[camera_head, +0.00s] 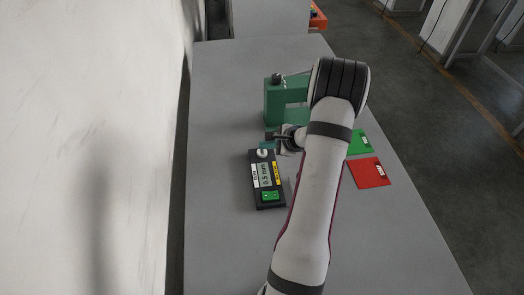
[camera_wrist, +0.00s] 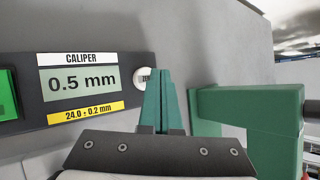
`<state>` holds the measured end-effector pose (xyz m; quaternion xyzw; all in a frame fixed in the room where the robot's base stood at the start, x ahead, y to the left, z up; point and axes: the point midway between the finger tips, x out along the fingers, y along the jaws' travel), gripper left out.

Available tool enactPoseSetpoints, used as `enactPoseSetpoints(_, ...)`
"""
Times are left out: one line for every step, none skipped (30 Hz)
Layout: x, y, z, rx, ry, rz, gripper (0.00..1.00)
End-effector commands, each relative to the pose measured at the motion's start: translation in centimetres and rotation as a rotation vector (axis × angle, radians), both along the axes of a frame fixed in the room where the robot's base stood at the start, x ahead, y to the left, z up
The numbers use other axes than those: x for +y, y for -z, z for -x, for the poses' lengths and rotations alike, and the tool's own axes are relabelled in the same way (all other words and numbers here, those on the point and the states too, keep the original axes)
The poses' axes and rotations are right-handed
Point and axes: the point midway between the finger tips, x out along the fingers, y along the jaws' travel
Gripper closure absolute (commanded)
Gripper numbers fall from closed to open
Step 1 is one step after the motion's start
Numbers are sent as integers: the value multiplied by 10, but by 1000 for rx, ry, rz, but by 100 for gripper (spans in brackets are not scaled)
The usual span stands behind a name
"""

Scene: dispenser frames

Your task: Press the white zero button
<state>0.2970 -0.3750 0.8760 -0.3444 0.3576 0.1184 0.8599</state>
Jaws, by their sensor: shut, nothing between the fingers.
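The white zero button (camera_wrist: 140,77) sits on the end of the dark caliper box (camera_wrist: 30,62), beside its display. In the wrist view its right part is hidden behind my fingers, and its lettering is only partly seen. The display (camera_wrist: 78,83) reads 0.5 mm, with a yellow label (camera_wrist: 85,112) reading 24.0 ± 0.2 mm. My gripper (camera_wrist: 160,82) has teal fingers, shut and empty, with tips close to the button. In the head view the button (camera_head: 263,153) is at the box's far end, right by my gripper (camera_head: 266,146). I cannot tell whether they touch.
A green stand (camera_head: 274,101) rises just behind my gripper and shows at the right of the wrist view. A green pad (camera_head: 359,142) and a red pad (camera_head: 367,173) lie right of my arm. The grey table (camera_head: 225,250) is clear in front of the caliper box.

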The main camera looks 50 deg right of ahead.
Motion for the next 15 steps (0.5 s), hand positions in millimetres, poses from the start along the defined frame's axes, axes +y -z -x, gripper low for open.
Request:
enactPoseSetpoints(0, 2, 0, 0, 1, -1, 100)
enactPoseSetpoints(0, 3, 0, 0, 1, -1, 100)
enactPoseSetpoints(0, 5, 0, 0, 1, -1, 100)
enactPoseSetpoints(0, 6, 0, 0, 1, -1, 100)
enactPoseSetpoints(0, 6, 0, 0, 1, -1, 100)
enactPoseSetpoints(0, 7, 0, 0, 1, -1, 100)
enactPoseSetpoints(0, 7, 0, 0, 1, -1, 100)
enactPoseSetpoints(0, 7, 0, 0, 1, -1, 100)
enactPoseSetpoints(0, 7, 0, 0, 1, -1, 100)
enactPoseSetpoints(0, 7, 0, 0, 1, -1, 100)
enactPoseSetpoints(0, 7, 0, 0, 1, -1, 100)
enactPoseSetpoints(0, 7, 0, 0, 1, -1, 100)
enactPoseSetpoints(0, 7, 0, 0, 1, -1, 100)
enactPoseSetpoints(0, 7, 0, 0, 1, -1, 100)
enactPoseSetpoints(0, 7, 0, 0, 1, -1, 100)
